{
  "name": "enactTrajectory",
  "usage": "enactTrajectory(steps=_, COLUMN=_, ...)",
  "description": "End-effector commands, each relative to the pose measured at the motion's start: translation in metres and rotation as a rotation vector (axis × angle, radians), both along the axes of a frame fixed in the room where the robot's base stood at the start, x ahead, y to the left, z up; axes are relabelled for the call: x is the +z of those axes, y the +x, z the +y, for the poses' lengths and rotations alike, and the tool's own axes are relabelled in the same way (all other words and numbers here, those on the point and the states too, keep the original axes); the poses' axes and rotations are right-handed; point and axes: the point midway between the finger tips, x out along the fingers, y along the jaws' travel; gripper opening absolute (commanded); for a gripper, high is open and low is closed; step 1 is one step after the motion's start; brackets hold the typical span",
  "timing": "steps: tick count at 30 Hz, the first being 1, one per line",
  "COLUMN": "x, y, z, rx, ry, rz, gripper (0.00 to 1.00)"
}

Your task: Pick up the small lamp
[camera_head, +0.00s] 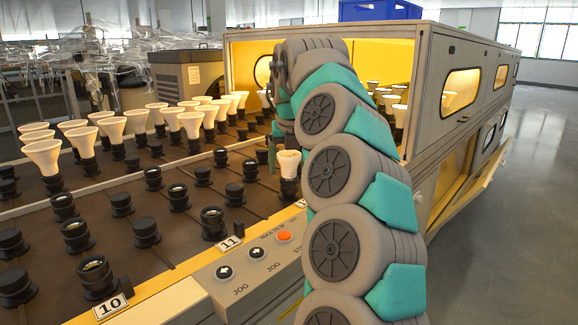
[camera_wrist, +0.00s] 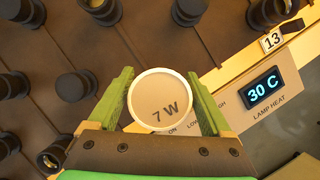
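The small lamp is a short, pale cone-shaped bulb (camera_head: 289,163) on a dark base, standing upright at the front edge of the brown socket bed. In the wrist view its round cream top (camera_wrist: 160,100), marked "7 W", faces me. My gripper (camera_wrist: 161,80) has one green finger on each side of the lamp. Narrow gaps seem to show beside the rim, and the fingers look open around it. The lamp's lower part is hidden under its rim in the wrist view.
Taller cone lamps (camera_head: 42,155) stand in rows behind, at the left. Several empty black sockets (camera_head: 213,222) fill the near bed. A control panel (camera_head: 262,262) with an orange button borders the front. A grey cabinet (camera_head: 440,110) with a yellow interior stands at the right.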

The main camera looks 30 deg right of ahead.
Motion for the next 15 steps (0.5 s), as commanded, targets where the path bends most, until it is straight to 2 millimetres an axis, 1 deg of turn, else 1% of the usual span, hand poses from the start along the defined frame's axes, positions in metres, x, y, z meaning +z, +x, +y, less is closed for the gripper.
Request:
enactTrajectory(steps=1, x=0.0000, y=0.0000, z=0.0000, rx=0.000, ry=0.000, rz=0.000, gripper=0.76)
enactTrajectory(steps=2, x=0.0000, y=0.0000, z=0.0000, rx=0.000, ry=0.000, rz=0.000, gripper=0.73)
enactTrajectory(steps=15, x=0.0001, y=0.0001, z=0.0000, rx=0.000, ry=0.000, rz=0.000, gripper=0.23)
